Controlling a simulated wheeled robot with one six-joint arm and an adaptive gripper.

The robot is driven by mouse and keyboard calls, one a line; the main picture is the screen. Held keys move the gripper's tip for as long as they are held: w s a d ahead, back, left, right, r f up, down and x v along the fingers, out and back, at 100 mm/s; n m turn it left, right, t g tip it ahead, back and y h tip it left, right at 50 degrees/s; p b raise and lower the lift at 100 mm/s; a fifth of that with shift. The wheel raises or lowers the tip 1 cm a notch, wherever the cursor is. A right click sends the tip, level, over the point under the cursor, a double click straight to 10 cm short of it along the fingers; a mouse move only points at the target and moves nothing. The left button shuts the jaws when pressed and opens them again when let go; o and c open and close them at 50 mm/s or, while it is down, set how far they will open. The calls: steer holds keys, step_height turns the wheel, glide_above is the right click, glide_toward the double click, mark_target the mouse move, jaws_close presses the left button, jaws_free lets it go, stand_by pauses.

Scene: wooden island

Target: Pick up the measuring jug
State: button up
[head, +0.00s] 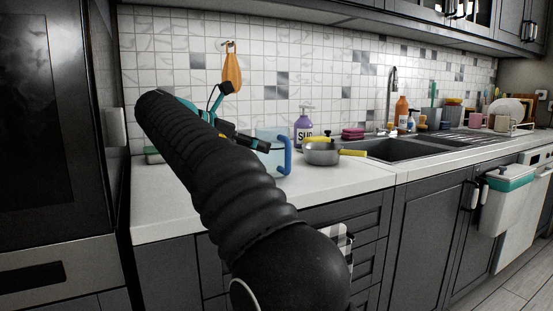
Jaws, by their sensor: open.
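The measuring jug (271,159) is clear with a blue handle (287,154). It stands on the white counter, with its handle toward the right.
A grey pan (321,154) with a yellow handle sits right of the jug, before a purple soap bottle (303,128). Pink sponges (353,134) lie by the sink (400,150). The counter (330,182) is clear in front.

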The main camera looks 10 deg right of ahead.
mark_target(288, 170)
steer(key=x, duration=0.5)
steer(key=shift+w+d+f+b, duration=0.2)
steer(key=shift+d+b, duration=0.1)
steer(key=shift+b, duration=0.1)
steer(key=shift+w+r+b+x, duration=0.1)
steer(key=shift+r+b+x, duration=0.1)
steer(key=shift+x, duration=1.1)
steer(key=shift+w+r+b+x, duration=0.15)
steer(key=shift+x, duration=1.2)
steer(key=shift+r, duration=0.1)
jaws_close()
